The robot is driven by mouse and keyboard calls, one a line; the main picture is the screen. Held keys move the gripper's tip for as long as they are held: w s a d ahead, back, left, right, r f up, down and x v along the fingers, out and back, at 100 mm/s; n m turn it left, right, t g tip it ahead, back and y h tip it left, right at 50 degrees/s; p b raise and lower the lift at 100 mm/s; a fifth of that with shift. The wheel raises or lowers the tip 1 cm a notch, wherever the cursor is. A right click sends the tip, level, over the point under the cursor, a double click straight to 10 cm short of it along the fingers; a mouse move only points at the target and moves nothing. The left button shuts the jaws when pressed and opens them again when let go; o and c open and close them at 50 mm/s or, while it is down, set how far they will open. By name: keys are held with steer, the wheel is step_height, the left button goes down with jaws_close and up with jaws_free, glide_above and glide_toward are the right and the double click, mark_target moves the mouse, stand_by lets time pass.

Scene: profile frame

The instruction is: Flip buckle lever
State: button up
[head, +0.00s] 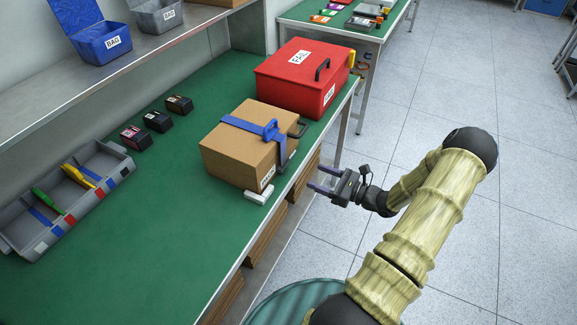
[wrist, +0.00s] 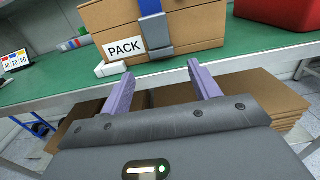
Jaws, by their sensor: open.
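A brown cardboard box (head: 240,158) stands on the green workbench, with a blue strap (head: 243,125) over its top. I cannot tell whether the lever is up or down. In the wrist view the box (wrist: 100,17) shows its PACK label, and the blue strap is cut off at the top. My gripper (head: 318,188) is open and empty, off the bench's front edge and apart from the box; its purple fingers (wrist: 160,85) point toward the bench.
A red case (head: 290,92) with a black handle stands behind the box. A small white block (head: 258,196) lies by the box's front corner. A grey tray (head: 112,160) with tools and several small dark boxes (head: 158,121) are at left. Flat cardboard (wrist: 265,95) is below the bench edge.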

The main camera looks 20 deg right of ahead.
steer(key=v, duration=0.9)
steer(key=s+a+r+n+g+p, duration=0.1)
steer(key=a+r+n+g+p, duration=0.2)
steer(key=a+r+n+g, duration=0.4)
steer(key=s+a+r+n+g+p, duration=0.1)
steer(key=a+r+n+g+p, duration=0.25)
steer(key=a+g, duration=0.35)
steer(key=s+a+r+n+h+p, duration=0.1)
steer(key=a+r+n+h+p, duration=0.3)
steer(key=r+n, duration=0.2)
steer(key=s+a+r+n+h+p, duration=0.2)
steer(key=a+r+n+h+p, duration=0.2)
steer(key=r+n, duration=0.3)
step_height(320, 180, up, 2)
steer(key=shift+s+r+h+p, duration=0.1)
steer(key=shift+s+h+p, duration=0.2)
steer(key=shift+h+p, duration=0.45)
steer(key=shift+a+n, duration=0.1)
steer(key=shift+n, duration=0.15)
